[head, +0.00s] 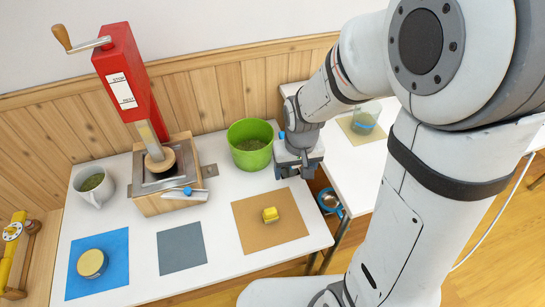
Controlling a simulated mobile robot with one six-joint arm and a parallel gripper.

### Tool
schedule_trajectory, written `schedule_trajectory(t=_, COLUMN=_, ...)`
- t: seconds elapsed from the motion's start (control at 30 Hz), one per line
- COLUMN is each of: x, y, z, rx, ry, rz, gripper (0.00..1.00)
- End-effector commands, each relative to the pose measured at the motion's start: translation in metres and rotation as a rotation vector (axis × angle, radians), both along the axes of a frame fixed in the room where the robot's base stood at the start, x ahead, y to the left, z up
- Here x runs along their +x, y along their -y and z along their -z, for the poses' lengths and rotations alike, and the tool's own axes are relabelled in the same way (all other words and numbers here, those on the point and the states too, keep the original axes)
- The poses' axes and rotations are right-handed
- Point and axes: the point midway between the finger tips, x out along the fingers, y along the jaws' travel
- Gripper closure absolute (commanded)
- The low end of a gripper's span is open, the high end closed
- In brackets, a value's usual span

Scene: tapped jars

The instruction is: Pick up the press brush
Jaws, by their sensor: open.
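No thing in the head view is clearly recognisable as the press brush. A small white and blue piece (184,193) lies at the front of the red press (126,75), low on its wooden base; it may be the brush, but it is too small to tell. My gripper (298,173) points down near the table's right edge, just right of the green tub (250,145). It is open, with nothing seen between its fingers. It is apart from the white and blue piece, which is to its left.
A glass jar (363,122) stands at right.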

Motion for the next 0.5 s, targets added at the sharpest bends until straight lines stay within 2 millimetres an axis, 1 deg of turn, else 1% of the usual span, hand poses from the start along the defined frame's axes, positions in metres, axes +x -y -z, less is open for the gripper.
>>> schedule_trajectory(t=0.03, x=0.005, y=-0.008, z=0.027, rx=-0.005, ry=-0.025, rz=-0.019, gripper=0.29)
schedule_trajectory(t=0.1, x=0.012, y=-0.019, z=0.058, rx=-0.007, ry=-0.041, rz=-0.042, gripper=0.29)
schedule_trajectory(t=0.17, x=0.015, y=-0.028, z=0.083, rx=-0.011, ry=-0.056, rz=-0.061, gripper=0.29)
schedule_trajectory(t=0.2, x=0.017, y=-0.033, z=0.099, rx=-0.013, ry=-0.064, rz=-0.072, gripper=0.29)
schedule_trajectory(t=0.3, x=0.018, y=-0.044, z=0.134, rx=-0.017, ry=-0.08, rz=-0.097, gripper=0.29)
schedule_trajectory(t=0.33, x=0.017, y=-0.047, z=0.143, rx=-0.018, ry=-0.086, rz=-0.103, gripper=0.29)
schedule_trajectory(t=0.4, x=0.017, y=-0.052, z=0.16, rx=-0.021, ry=-0.093, rz=-0.114, gripper=0.29)
schedule_trajectory(t=0.5, x=0.016, y=-0.056, z=0.174, rx=-0.022, ry=-0.099, rz=-0.124, gripper=0.29)
